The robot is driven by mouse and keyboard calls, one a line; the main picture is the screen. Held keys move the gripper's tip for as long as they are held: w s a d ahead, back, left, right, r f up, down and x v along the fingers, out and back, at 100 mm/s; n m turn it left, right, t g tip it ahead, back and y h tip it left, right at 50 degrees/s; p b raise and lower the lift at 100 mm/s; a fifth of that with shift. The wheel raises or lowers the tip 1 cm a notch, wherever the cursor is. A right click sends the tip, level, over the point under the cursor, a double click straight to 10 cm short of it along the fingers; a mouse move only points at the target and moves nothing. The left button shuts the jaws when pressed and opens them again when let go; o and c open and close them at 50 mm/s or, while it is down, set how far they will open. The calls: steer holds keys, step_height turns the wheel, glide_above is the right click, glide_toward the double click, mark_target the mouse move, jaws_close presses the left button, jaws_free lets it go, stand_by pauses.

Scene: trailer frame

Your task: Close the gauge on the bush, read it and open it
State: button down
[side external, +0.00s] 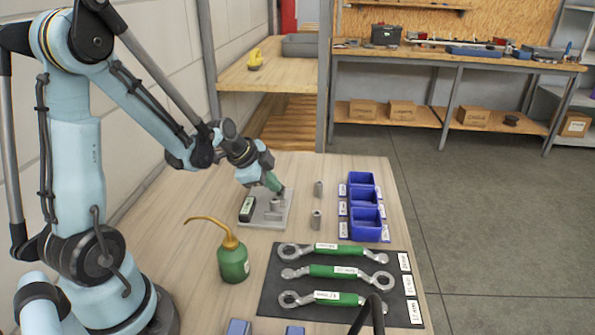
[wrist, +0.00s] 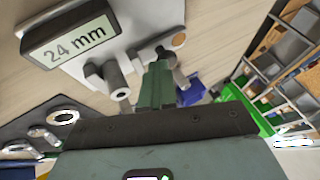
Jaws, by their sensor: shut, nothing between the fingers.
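The gauge is a pale metal plate (side external: 275,223) on the bench, with a dark display block (side external: 246,208) at its left. In the wrist view the display (wrist: 70,40) reads "24 mm". A grey hollow cylinder, seemingly the bush (wrist: 116,82), stands on the plate; I cannot tell whether a jaw touches it. My gripper (side external: 281,190) is over the far right part of the plate, pointing down. In the wrist view its green fingers (wrist: 158,76) are together and empty, beside a dark rounded knob (wrist: 166,56). The fingertips partly hide the gauge's moving part.
Two loose grey bushes (side external: 317,219) stand right of the gauge. Blue bins (side external: 365,220) are farther right. A green oil can (side external: 232,262) stands in front, and green-handled spanners (side external: 335,271) lie on a dark mat (side external: 265,300). A wall (side external: 120,140) runs along the left.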

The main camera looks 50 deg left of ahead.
steer(key=shift+w+a+r, duration=0.1)
steer(key=shift+w+a, duration=0.15)
steer(key=shift+a, duration=0.2)
steer(key=shift+s+d+v, duration=0.25)
steer(key=shift+s+v, duration=0.05)
steer(key=shift+v, duration=4.7)
steer(key=s+d+r+n, duration=0.1)
steer(key=s+d+n, duration=0.3)
steer(key=d+n, duration=0.5)
steer(key=d, duration=0.6)
steer(key=shift+n+t+y, duration=0.3)
steer(key=shift+n, duration=0.1)
